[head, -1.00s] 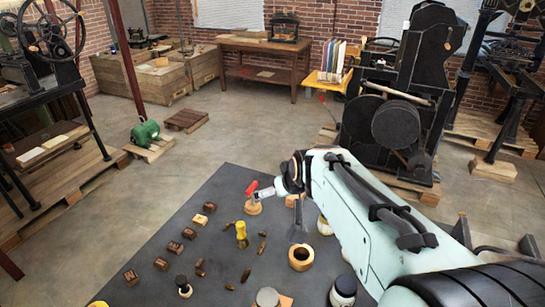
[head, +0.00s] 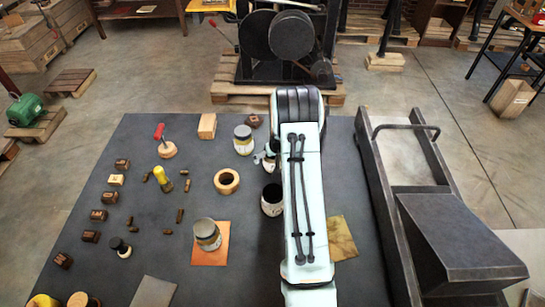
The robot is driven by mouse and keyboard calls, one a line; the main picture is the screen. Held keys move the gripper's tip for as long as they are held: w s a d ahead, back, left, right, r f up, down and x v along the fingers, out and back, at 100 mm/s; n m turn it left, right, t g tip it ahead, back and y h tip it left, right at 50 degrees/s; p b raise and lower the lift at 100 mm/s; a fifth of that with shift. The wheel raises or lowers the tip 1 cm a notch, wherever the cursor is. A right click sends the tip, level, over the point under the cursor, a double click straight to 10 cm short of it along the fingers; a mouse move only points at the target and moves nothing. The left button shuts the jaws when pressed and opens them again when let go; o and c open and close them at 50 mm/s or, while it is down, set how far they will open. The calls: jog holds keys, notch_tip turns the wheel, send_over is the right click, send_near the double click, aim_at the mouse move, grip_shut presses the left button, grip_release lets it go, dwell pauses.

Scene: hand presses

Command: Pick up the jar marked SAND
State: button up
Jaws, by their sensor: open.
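Several jars stand on the dark table, and their labels are too small to read, so I cannot tell which is marked SAND. One pale jar (head: 243,140) with a grey lid is at the back middle. Another jar (head: 207,234) with a grey lid stands on an orange sheet nearer the front. A third jar (head: 271,203) with a dark top is beside my arm, partly covered by it. My gripper (head: 266,158) is just right of the back jar, largely hidden by my arm. I see nothing held in it.
A wooden ring (head: 227,181), a red-handled tool (head: 165,143), a yellow-handled tool (head: 163,178) and a wooden block (head: 207,126) stand nearby. Several small dark blocks line the left. A heavy metal press bed (head: 375,190) bounds the right side.

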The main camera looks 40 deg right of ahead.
jog(key=shift+w+f, duration=0.1)
jog(key=shift+f, duration=0.1)
jog(key=c, duration=1.3)
